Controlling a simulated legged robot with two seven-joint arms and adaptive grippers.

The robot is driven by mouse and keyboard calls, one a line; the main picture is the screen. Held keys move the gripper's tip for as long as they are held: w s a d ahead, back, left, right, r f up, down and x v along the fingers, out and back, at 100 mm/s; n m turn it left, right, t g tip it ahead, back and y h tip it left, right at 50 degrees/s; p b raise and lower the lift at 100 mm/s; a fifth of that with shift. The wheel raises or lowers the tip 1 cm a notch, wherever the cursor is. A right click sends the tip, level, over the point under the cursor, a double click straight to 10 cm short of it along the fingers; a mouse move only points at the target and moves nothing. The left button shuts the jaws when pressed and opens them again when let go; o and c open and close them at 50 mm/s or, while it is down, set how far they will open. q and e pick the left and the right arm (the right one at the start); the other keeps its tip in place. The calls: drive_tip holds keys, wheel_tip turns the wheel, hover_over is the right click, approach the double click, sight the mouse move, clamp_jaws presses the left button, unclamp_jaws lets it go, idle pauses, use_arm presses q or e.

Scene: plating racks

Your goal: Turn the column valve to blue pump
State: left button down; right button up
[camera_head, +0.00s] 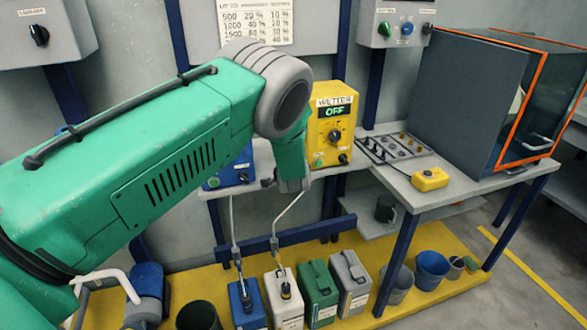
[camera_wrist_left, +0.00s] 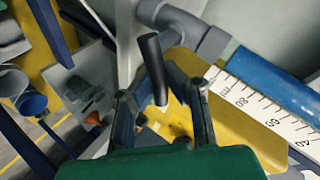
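In the left wrist view, a black lever (camera_wrist_left: 152,65), apparently the column valve's handle, stands in front of a yellow plate (camera_wrist_left: 240,135). My left gripper (camera_wrist_left: 161,92) has its two dark fingers spread, one on each side of the lever's lower end. I cannot tell whether either finger touches it. The valve body and its setting are not clear. A blue box (camera_head: 232,172), seemingly the blue pump, is partly hidden behind my green arm in the head view. My right gripper is in neither view.
A yellow WETTER box (camera_head: 330,133) reads OFF. A grey bench (camera_head: 440,190) holds a tray and an orange-edged cabinet (camera_head: 500,100). Canisters, including a green one (camera_head: 317,290), stand below. In the wrist view, a ml scale (camera_wrist_left: 265,112) and grey pipe (camera_wrist_left: 185,28) lie close to the fingers.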

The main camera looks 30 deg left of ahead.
use_arm(q)
drive_tip(key=shift+s+d+f, duration=0.15)
drive_tip(key=shift+f, duration=0.25)
drive_tip(key=c, duration=1.5)
unclamp_jaws()
drive_tip(key=shift+c, duration=0.2)
drive_tip(key=shift+r, duration=0.1)
drive_tip(key=shift+s+d+r, duration=0.1)
drive_tip(key=shift+r, duration=0.2)
drive_tip(key=v, duration=1.1)
drive_tip(key=shift+d+f, duration=0.1)
